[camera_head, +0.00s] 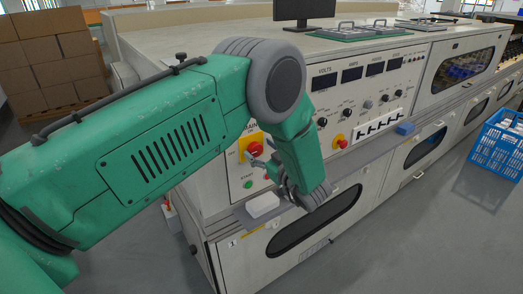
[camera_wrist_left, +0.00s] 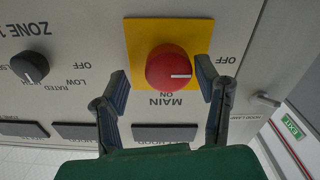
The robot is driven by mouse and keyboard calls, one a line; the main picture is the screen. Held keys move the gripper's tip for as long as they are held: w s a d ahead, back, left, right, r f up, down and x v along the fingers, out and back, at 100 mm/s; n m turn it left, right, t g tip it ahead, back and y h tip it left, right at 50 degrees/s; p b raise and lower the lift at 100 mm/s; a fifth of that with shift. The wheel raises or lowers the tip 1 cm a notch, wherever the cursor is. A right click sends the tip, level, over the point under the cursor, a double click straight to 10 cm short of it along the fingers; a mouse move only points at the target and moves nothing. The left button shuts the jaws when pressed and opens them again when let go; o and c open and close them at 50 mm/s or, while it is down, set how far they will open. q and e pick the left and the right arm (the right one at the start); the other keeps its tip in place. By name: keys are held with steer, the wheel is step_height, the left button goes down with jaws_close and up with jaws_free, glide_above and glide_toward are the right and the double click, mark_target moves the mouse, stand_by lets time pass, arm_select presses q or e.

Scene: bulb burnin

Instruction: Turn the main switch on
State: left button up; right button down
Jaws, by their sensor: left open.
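The main switch is a red round knob on a yellow plate; it shows in the head view (camera_head: 254,149) on the console front and in the wrist view (camera_wrist_left: 169,65). Its white pointer line lies toward the right in the wrist view, on the side of the OFF label; ON and MAIN are printed below it. My left gripper (camera_head: 268,165) is open in front of the panel. In the wrist view my left gripper's fingers (camera_wrist_left: 163,82) stand either side of the knob, with visible gaps in the picture. My right gripper is out of view.
A black ZONE 1 knob (camera_wrist_left: 30,67) is left of the switch in the wrist view. A second red knob (camera_head: 341,141) sits farther right on the console. A white block (camera_head: 262,205) lies on the ledge below. A blue crate (camera_head: 493,144) stands at the right.

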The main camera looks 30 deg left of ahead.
arm_select(q)
steer(key=shift+a+f, duration=0.1)
steer(key=shift+a, duration=0.35)
steer(key=c, duration=0.7)
steer(key=shift+s+a, duration=0.1)
steer(key=shift+a, duration=0.3)
steer(key=c, duration=0.5)
steer(key=shift+o, duration=0.2)
steer(key=shift+a+f, duration=0.1)
steer(key=shift+a, duration=0.2)
steer(key=shift+d, duration=0.1)
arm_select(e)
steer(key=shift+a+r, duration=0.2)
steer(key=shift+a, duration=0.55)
arm_select(q)
steer(key=shift+d, duration=0.2)
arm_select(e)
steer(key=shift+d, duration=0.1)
